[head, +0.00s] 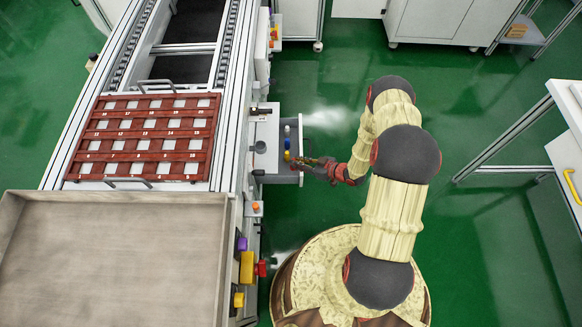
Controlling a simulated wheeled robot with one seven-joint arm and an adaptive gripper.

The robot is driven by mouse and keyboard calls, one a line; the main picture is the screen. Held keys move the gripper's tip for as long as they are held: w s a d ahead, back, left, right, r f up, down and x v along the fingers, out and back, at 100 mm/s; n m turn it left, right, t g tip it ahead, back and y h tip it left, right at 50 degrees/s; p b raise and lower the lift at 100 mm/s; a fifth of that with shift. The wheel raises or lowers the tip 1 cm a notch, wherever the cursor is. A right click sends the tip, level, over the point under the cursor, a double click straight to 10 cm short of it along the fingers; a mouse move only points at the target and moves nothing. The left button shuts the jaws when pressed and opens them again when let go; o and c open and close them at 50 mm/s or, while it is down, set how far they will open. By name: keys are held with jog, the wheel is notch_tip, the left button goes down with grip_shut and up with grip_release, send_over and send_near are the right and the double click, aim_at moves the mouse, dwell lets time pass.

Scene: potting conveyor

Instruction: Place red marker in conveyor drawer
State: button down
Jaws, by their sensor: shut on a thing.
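The conveyor drawer (291,119) is a small light grey drawer, pulled out from the right side of the conveyor. A blue item and a yellow item (287,143) show inside it. My gripper (298,164) reaches in from the right and is at the near end of the drawer. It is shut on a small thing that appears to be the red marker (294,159). The marker is tiny here and mostly hidden by the fingers. I cannot tell whether it touches the drawer.
A red-brown numbered rack (113,156) lies on the conveyor. A grey tray (110,205) is in front of it. Yellow and red buttons (247,268) stick out from the conveyor's near right side. Green floor (487,110) is open to the right, before a white bench (565,150).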

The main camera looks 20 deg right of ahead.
jog(key=w+f, duration=0.1)
jog(key=w+a+f+b, duration=0.1)
jog(key=f, duration=0.2)
jog(key=shift+w+a+f+b, duration=0.1)
jog(key=shift+w+a+b, duration=0.15)
jog(key=shift+w+b, duration=0.15)
jog(key=f, duration=0.1)
jog(key=f+b, duration=0.1)
jog(key=f, duration=0.1)
jog(key=shift+w+a+f, duration=0.15)
jog(key=shift+w+f, duration=0.15)
jog(key=shift+f, duration=0.15)
jog(key=shift+f, duration=0.45)
jog(key=shift+s, duration=0.1)
jog(key=c, duration=2)
grip_release()
jog(key=shift+f+b, duration=0.1)
jog(key=shift+b, duration=0.2)
